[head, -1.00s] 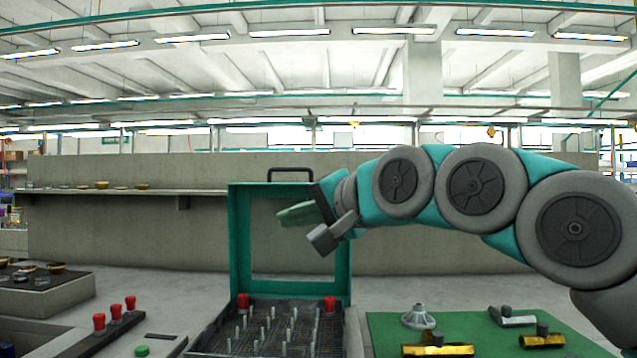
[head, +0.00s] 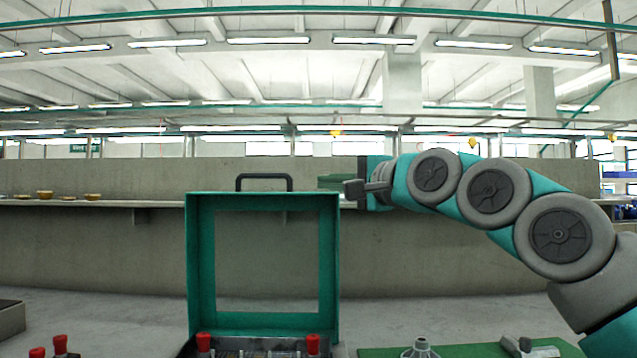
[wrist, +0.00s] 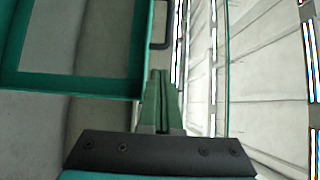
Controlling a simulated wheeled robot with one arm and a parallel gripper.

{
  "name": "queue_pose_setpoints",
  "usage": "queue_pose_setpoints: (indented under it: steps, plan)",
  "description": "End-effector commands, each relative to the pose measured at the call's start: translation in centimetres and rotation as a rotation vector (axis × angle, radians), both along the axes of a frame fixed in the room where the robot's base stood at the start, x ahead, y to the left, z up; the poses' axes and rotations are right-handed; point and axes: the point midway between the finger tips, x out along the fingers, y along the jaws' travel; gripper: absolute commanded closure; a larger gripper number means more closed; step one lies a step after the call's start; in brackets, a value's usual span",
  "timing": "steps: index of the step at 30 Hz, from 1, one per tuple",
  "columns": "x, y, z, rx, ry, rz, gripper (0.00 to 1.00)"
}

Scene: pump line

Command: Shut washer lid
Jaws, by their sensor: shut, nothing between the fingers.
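The washer lid (head: 201,265) is a teal open frame with a dark handle (head: 264,177) on its top edge. It stands upright, open, at the back of the washer (head: 262,346), whose pegged tray only just shows at the bottom of the head view. My gripper (head: 330,182) is shut and empty. In the head view it is level with the lid's top edge, near the top right corner and right of the handle. In the wrist view the lid (wrist: 75,83) fills the upper left, and my shut fingers (wrist: 160,85) point at its edge. I cannot tell whether they touch it.
A green mat (head: 378,352) with a grey metal funnel-shaped part (head: 420,348) lies to the right. A long grey wall with a ledge (head: 100,203) runs behind.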

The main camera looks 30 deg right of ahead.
Motion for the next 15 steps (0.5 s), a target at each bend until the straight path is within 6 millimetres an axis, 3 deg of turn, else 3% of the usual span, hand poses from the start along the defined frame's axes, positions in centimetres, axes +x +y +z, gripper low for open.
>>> queue_pose_setpoints:
  steps: [6, 15]
  plan:
    - [4.0, 0.6, 0.2, -0.001, 0.003, 0.004, 1.00]
    - [7.9, 0.8, 0.4, 0.000, 0.001, 0.001, 1.00]
